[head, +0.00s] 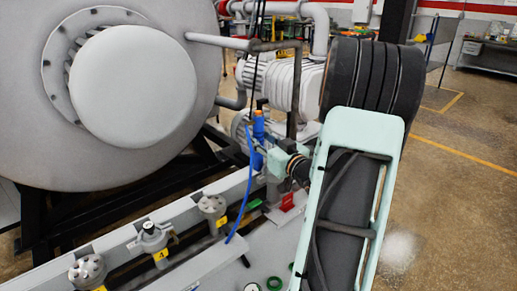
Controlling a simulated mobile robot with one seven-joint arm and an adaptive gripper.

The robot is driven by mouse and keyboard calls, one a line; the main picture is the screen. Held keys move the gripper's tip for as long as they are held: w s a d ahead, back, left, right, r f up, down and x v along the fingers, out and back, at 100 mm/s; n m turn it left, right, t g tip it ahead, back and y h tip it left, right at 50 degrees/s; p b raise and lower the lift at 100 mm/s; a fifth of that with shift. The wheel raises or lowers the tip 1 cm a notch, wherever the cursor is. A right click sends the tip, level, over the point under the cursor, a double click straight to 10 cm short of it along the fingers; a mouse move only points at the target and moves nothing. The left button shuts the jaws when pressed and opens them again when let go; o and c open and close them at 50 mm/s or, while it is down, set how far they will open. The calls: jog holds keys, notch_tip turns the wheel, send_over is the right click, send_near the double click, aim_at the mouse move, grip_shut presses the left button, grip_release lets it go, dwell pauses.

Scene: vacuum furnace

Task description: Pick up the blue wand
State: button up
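The blue wand (258,126) appears as a short upright blue piece with an orange top, behind the row of flanged fittings and left of my arm. A thin blue hose (247,187) curves down near it to the front ledge. The mint-green end of my arm with my gripper (264,145) appears close beside the wand, just to its right and below its top. The fingers are too small and partly hidden to tell whether they touch it or are open. My large mint and black arm link covers the right-centre of the view.
A large grey furnace vessel (110,170) fills the left. A grey ledge (190,264) with several flanged fittings (154,240) and yellow labels runs along the front. White ribbed pump housing (298,85) and pipes stand behind. Open floor (460,200) lies at right.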

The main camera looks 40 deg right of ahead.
grip_shut()
